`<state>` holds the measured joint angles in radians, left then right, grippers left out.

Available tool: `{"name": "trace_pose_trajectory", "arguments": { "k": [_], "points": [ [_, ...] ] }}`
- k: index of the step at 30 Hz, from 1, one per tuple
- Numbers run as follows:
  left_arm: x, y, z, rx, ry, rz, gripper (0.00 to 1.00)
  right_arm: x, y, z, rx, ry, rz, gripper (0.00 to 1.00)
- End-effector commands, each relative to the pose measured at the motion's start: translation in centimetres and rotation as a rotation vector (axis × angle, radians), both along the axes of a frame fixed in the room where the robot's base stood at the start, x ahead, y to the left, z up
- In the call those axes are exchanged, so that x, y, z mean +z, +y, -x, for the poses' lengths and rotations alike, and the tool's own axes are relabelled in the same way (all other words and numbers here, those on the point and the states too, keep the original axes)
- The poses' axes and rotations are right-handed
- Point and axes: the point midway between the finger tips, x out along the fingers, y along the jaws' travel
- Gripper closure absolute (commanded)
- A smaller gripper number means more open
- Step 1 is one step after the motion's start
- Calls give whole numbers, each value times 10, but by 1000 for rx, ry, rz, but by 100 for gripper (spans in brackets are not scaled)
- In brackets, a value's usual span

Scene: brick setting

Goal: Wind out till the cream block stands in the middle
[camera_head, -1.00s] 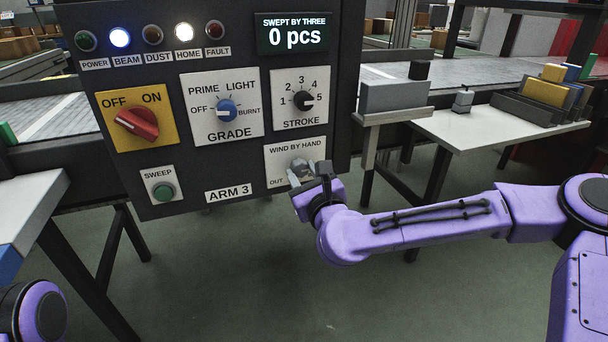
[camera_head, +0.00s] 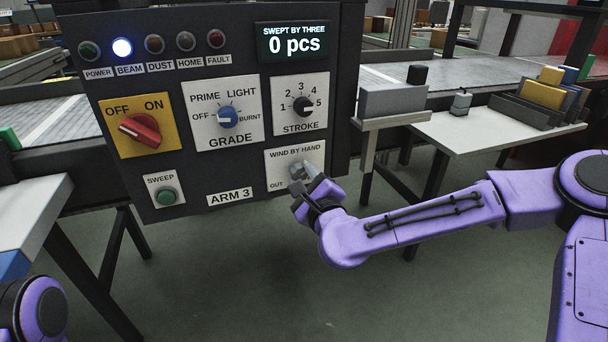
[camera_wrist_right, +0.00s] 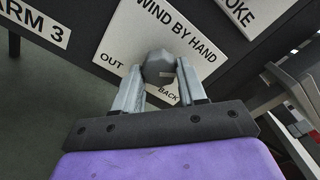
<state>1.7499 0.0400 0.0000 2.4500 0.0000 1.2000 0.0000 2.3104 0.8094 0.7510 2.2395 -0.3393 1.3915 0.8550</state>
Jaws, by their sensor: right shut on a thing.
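The hand-wind knob (camera_head: 296,172) is a grey knob on the white WIND BY HAND plate (camera_head: 284,157), low on the right of the dark control panel. My right gripper (camera_head: 303,177) is shut on the knob and partly covers it. In the right wrist view the knob (camera_wrist_right: 158,66) sits between the two fingers of the gripper (camera_wrist_right: 159,80), with OUT printed to the left and BACK below right. I cannot make out a cream block in either view. My left gripper is out of view.
The control panel (camera_head: 235,180) also carries a red OFF/ON switch (camera_head: 141,129), a GRADE knob (camera_head: 227,116), a STROKE knob (camera_head: 303,106) and a green SWEEP button (camera_head: 165,196). The display (camera_head: 294,42) reads 0 pcs. A white side table (camera_head: 475,140) stands at right.

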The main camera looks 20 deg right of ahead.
Motion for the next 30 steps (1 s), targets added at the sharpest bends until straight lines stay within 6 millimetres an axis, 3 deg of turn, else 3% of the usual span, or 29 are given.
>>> {"name": "trace_pose_trajectory", "arguments": {
  "k": [18,30],
  "points": [
    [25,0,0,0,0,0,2,2,0,0,2,-19,545,89],
    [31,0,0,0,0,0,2,1,1,0,4,-24,718,89]
  ]
}}
